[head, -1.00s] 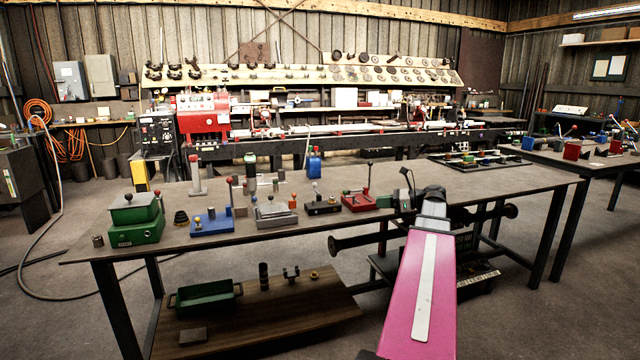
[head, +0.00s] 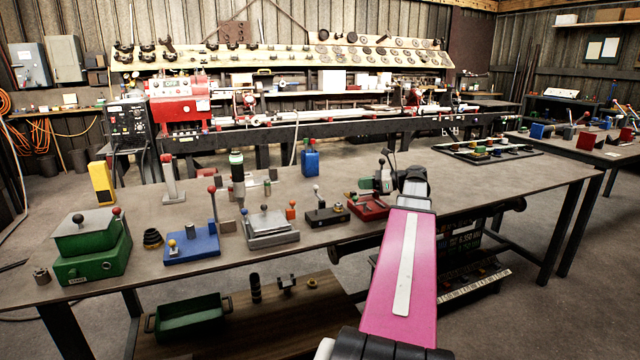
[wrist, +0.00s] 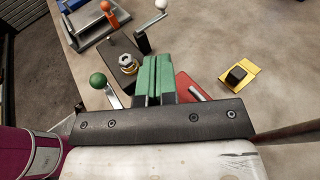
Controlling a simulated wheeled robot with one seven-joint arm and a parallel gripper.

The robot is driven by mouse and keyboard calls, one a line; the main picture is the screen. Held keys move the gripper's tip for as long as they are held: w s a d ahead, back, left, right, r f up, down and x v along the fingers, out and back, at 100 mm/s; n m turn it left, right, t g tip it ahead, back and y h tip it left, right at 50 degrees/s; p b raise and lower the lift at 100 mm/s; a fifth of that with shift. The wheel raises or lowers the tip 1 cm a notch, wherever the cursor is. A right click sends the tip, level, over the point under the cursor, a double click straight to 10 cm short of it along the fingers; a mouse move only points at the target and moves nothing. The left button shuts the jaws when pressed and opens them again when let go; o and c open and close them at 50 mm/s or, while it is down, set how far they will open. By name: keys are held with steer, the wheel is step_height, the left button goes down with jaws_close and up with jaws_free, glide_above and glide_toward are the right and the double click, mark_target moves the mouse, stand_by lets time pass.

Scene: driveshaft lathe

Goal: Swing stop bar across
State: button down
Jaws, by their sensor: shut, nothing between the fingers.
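My gripper (wrist: 157,72) is shut, with its green fingers together and nothing between them. In the head view my gripper (head: 378,182) is above the red fixture (head: 368,208) near the front of the bench. The red fixture shows partly under the fingers in the wrist view (wrist: 192,88). A metal lever with a green ball knob (wrist: 97,80) stands left of the fingers, its lower end hidden by my gripper. I cannot tell for sure which part is the stop bar. Whether the fingers touch the fixture is unclear.
Left of the red fixture are a black base (head: 325,216) with a white-knobbed lever, a grey fixture (head: 270,228), a blue fixture (head: 192,246) and a green box (head: 92,250). A yellow plate with a black block (wrist: 238,76) lies right of the fingers.

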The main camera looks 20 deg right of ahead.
steer(key=shift+w, duration=0.15)
steer(key=x, duration=1.4)
